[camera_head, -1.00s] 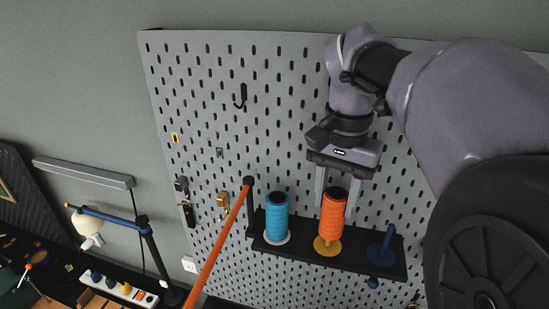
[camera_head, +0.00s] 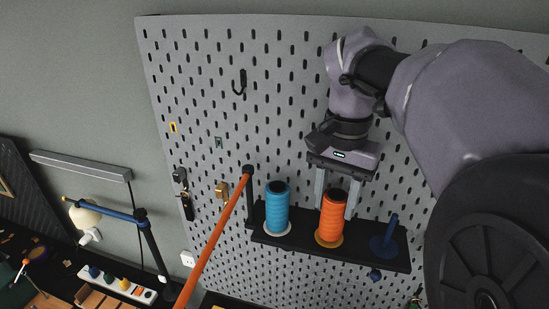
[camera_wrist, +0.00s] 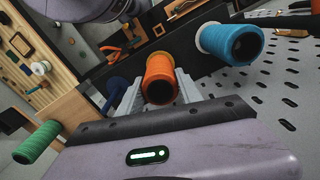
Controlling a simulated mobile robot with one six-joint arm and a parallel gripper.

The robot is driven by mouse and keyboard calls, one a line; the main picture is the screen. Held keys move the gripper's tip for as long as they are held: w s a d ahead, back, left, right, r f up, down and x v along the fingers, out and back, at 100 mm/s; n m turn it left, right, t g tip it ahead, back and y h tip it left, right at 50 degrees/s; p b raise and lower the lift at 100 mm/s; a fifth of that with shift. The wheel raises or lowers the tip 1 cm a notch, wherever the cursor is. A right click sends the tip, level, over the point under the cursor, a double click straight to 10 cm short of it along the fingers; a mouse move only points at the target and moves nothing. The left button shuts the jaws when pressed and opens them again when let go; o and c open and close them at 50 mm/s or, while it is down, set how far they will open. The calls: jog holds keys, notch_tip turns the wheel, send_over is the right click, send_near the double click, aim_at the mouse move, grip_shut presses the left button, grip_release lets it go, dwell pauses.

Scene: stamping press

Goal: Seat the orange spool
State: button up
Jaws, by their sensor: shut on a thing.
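The orange spool (camera_head: 332,217) stands upright on the black shelf, low over the yellow base (camera_head: 328,241) of the middle peg. Only the rim of that base shows below it, and I cannot tell whether a small gap is left. My gripper (camera_head: 337,200) comes from above with one finger on each side of the spool and is shut on it. In the wrist view the orange spool (camera_wrist: 160,76) sits between the two fingers (camera_wrist: 158,90), its dark bore facing the camera. The peg is not visible inside the bore.
A blue spool (camera_head: 277,208) stands on the shelf (camera_head: 290,246) just left of the orange one. An empty dark blue peg (camera_head: 388,235) is to the right. An orange bar (camera_head: 215,240) crosses in front at left. A green spool (camera_wrist: 38,141) shows in the wrist view.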

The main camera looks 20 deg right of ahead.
jog(key=shift+f, duration=0.35)
jog(key=o, duration=1.5)
jog(key=shift+c, duration=0.2)
notch_tip(320, 180, up, 18)
jog(key=p, duration=0.6)
jog(key=shift+f, duration=0.25)
